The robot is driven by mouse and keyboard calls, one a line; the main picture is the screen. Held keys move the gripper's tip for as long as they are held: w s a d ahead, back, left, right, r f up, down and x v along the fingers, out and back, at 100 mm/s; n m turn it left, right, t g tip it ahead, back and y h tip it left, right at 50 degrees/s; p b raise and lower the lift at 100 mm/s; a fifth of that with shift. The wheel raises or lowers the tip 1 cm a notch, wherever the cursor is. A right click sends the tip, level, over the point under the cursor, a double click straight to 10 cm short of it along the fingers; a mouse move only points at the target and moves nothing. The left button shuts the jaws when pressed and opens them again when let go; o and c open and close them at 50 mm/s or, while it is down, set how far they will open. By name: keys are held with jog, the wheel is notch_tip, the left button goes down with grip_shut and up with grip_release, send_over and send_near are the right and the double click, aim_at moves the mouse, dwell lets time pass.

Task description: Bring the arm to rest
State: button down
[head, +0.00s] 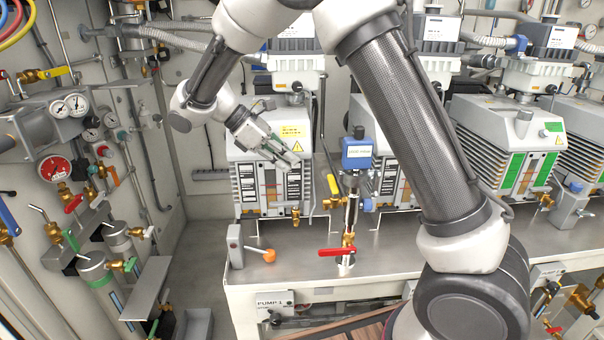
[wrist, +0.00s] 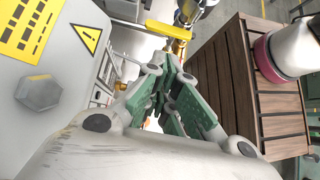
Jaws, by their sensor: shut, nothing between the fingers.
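My arm (head: 400,120) arches across the head view from the lower right, up past the top edge and down to the left. My gripper (head: 290,160) hangs in front of the leftmost pump (head: 262,125), near its yellow label. In the wrist view my gripper (wrist: 172,68) shows its green finger pads converging, with nothing seen between them. The pump's grey casing with a yellow warning sign (wrist: 90,38) is close on the left of the wrist view. I cannot tell whether the fingers touch the pump.
Several pumps stand on the metal bench (head: 290,240). A red-handled valve (head: 345,250) with a blue box (head: 357,153) and an orange-tipped lever (head: 265,254) stand at its front. Gauges and piping line the left wall. A slatted wooden surface (wrist: 255,100) lies right in the wrist view.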

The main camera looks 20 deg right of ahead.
notch_tip(320, 180, down, 2)
jog(key=s+a+m+y, duration=0.2)
jog(key=s+m, duration=0.1)
jog(key=s+d+r+m+t+y, duration=0.3)
jog(key=s+d+r+m, duration=0.2)
jog(key=s+d, duration=0.5)
jog(key=s+d+r+m+t+y, duration=0.3)
jog(key=s+d+r+m, duration=0.2)
jog(key=s+d, duration=0.6)
jog(key=shift+d+r+m+y, duration=0.3)
jog(key=shift+d+m+y, duration=0.1)
jog(key=shift+d+m, duration=0.75)
